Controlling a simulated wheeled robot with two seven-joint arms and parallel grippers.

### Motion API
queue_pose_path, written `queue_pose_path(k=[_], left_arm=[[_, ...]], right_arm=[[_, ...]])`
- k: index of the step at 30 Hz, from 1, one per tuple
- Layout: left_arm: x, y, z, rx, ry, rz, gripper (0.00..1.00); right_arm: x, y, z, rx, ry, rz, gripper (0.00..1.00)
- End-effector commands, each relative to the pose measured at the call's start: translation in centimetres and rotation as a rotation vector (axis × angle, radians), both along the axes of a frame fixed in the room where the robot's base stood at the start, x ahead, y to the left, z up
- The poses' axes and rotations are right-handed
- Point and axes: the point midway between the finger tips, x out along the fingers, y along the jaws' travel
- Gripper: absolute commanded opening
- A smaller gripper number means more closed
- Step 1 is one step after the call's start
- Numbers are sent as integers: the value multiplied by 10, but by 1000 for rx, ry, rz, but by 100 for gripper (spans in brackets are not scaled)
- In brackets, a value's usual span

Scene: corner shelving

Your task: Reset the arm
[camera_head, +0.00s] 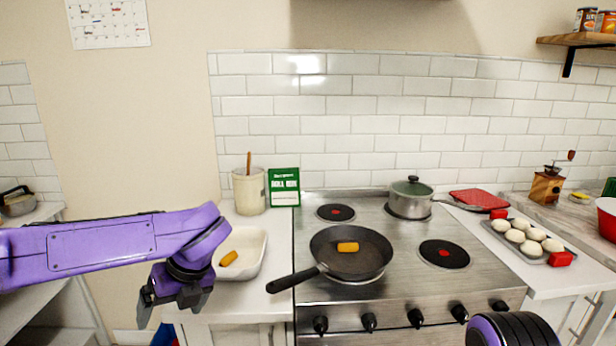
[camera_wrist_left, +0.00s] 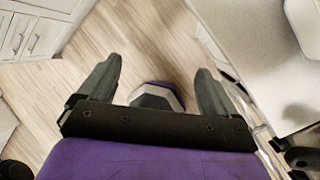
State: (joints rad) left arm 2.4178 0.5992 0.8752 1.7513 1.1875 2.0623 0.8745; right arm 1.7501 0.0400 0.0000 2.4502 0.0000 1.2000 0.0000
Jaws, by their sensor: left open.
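My left arm, purple, comes in from the left in the head view. Its dark gripper (camera_head: 172,300) hangs in front of the counter's front edge, left of the stove and below the white dish. In the left wrist view the two fingers of the left gripper (camera_wrist_left: 155,95) stand wide apart with nothing between them, above the wooden floor (camera_wrist_left: 160,45). My right gripper is not in view; only a dark and purple part of my own body shows at the bottom right of the head view.
A white dish (camera_head: 256,254) holding an orange-yellow piece (camera_head: 229,258) sits on the counter near my left wrist. A black pan (camera_head: 374,246) with a similar piece (camera_head: 347,247) is on the stove (camera_head: 420,287). A lidded pot (camera_head: 410,200) and a tray of buns (camera_head: 548,257) are farther right.

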Motion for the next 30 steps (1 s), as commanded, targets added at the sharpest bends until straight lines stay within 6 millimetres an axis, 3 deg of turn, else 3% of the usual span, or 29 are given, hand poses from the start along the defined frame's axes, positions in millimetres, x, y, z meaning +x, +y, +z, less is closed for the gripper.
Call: queue_pose_path(k=[5, 8, 9, 11, 12, 15, 18, 22, 23, 25, 30], left_arm=[[3, 22, -97, 304, 158, -410, 92], [-11, 35, -174, 515, 352, -837, 92], [-24, 38, -208, 591, 456, -1053, 92], [-51, 41, -256, 675, 617, -1389, 92], [-74, 42, -284, 708, 720, -1607, 92], [-142, 44, -339, 716, 946, -2122, 92], [-209, 49, -368, 651, 1090, -2533, 92], [-264, 55, -380, 558, 1169, -2850, 92], [-271, 56, -381, -534, -1158, 2843, 92], [-280, 56, -382, -500, -1130, 2809, 92], [-281, 56, -382, -497, -1125, 2805, 92]], right_arm=[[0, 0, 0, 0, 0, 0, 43], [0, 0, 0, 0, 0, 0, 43], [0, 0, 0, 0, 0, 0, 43], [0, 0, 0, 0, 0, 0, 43], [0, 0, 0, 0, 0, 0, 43], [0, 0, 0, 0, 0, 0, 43], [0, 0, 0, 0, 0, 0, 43], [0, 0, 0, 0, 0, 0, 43], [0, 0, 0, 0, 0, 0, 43], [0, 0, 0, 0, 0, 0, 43], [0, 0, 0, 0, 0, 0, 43]])
